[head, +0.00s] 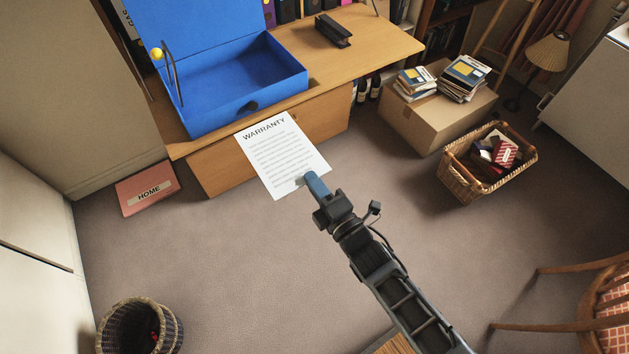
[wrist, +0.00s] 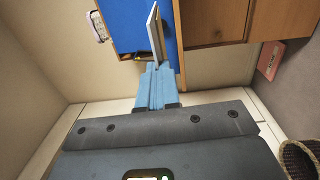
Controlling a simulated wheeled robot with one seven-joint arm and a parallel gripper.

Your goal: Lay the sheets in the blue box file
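The blue box file (head: 220,117) lies open on the desk, its lid raised at the back. Its inside looks empty, and a spring clip with a yellow knob (head: 156,53) stands up at its left end. The sheet is held in the air in front of the desk, short of the box. In the wrist view the blue fingers (wrist: 157,88) pinch the paper (wrist: 156,34), seen nearly edge-on; how many sheets it is I cannot tell. Blue of the box (wrist: 122,22) shows behind it.
The wooden desk (head: 375,45) carries a black stapler-like object (head: 333,30) right of the box. A cardboard box (head: 425,118) with books and a wicker basket (head: 462,182) stand to the right. A red "HOME" folder (head: 143,187) lies on the floor. The central floor is clear.

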